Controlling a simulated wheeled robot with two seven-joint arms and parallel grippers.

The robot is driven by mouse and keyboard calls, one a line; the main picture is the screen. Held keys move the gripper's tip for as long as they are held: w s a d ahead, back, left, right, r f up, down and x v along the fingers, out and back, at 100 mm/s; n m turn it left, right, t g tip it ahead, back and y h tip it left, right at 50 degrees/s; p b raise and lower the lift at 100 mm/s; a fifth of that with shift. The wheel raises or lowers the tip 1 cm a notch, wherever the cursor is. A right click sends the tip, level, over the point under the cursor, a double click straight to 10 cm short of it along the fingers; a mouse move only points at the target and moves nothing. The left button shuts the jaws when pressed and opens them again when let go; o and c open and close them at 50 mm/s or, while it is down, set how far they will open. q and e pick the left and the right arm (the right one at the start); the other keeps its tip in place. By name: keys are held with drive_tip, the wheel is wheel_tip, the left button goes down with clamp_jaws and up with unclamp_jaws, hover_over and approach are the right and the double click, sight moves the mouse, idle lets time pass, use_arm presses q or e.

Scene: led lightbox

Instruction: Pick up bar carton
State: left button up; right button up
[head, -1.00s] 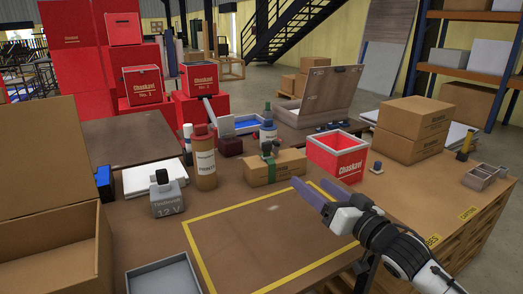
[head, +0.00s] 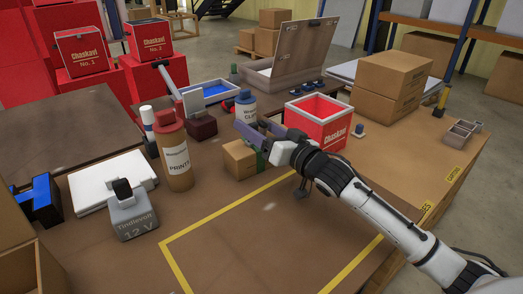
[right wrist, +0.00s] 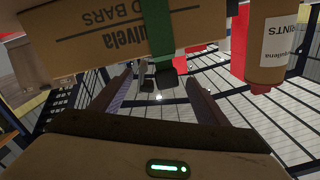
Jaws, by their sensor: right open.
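The bar carton (head: 239,160) is a brown cardboard box with a green band. It sits on the table just beyond the yellow-outlined area. My right gripper (head: 252,129) is above the carton and hides its top and right part. In the right wrist view the carton (right wrist: 110,42) appears upside down, with "BARS" lettering, the green band and a dark knob (right wrist: 167,78). The open fingers of my right gripper (right wrist: 160,86) show on either side of that knob in the picture; I see no contact. My left gripper is out of view.
A brown bottle (head: 174,155) and a white bottle (head: 246,106) stand near the carton. A red box (head: 318,121) is behind my right wrist. The yellow-outlined area (head: 255,240) is clear.

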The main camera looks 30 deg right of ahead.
drive_tip(key=w, duration=0.5)
drive_tip(key=shift+a, duration=0.2)
drive_tip(key=shift+c, duration=0.4)
clamp_jaws()
drive_tip(key=shift+r, duration=0.2)
